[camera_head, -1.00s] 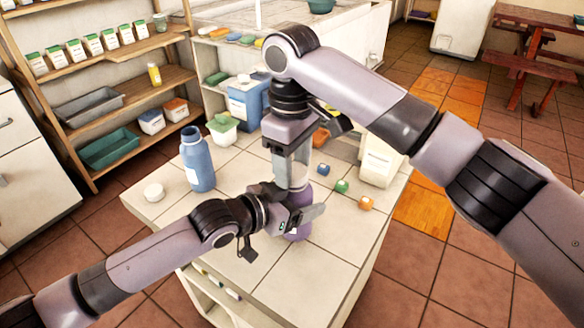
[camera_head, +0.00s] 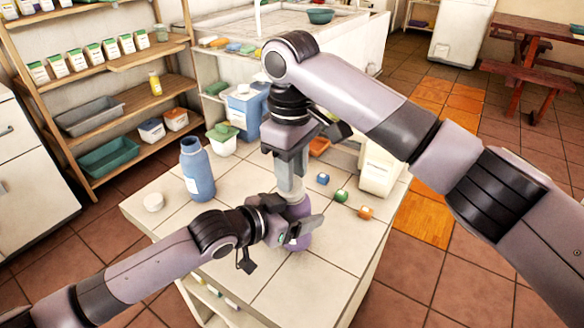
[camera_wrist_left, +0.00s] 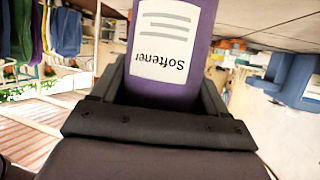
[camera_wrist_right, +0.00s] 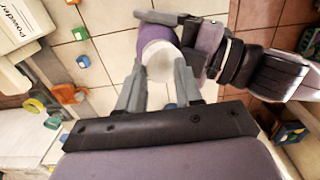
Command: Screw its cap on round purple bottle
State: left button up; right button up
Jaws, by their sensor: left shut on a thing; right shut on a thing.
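The round purple bottle (camera_head: 300,238) stands about upright on the tiled counter (camera_head: 300,275). My left gripper (camera_head: 292,228) is shut on its side. In the left wrist view the purple bottle (camera_wrist_left: 188,88) fills the jaws, with a white "Softener" label. My right gripper (camera_head: 292,190) points down over the bottle's top. In the right wrist view its fingers (camera_wrist_right: 160,75) are shut on the round white cap (camera_wrist_right: 158,60). Purple bottle (camera_wrist_right: 150,40) shows just beyond the cap. I cannot tell whether the cap sits on the neck; fingers hide the join.
A blue bottle (camera_head: 197,168) without a cap and a loose white cap (camera_head: 153,201) stand on the counter's left. Small blue (camera_head: 323,179), green (camera_head: 341,196) and orange (camera_head: 366,212) cubes and a cream container (camera_head: 380,170) are at right. The front counter is clear.

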pick_arm(q)
jog(key=shift+w+a, duration=0.2)
jog(key=shift+w, duration=0.05)
pick_arm(e)
jog(key=shift+s+a+f, duration=0.15)
jog(key=shift+s+a, duration=0.15)
jog(key=shift+s, duration=0.05)
pick_arm(q)
jog(key=shift+r, duration=0.1)
pick_arm(e)
jog(key=shift+f, duration=0.1)
pick_arm(q)
jog(key=shift+r, duration=0.1)
jog(key=shift+d, duration=0.1)
jog(key=shift+s, duration=0.1)
pick_arm(e)
jog(key=shift+r, duration=2)
pick_arm(q)
jog(key=o, duration=1.5)
pick_arm(e)
jog(key=shift+w+d, duration=0.15)
pick_arm(q)
jog(key=shift+s, duration=0.1)
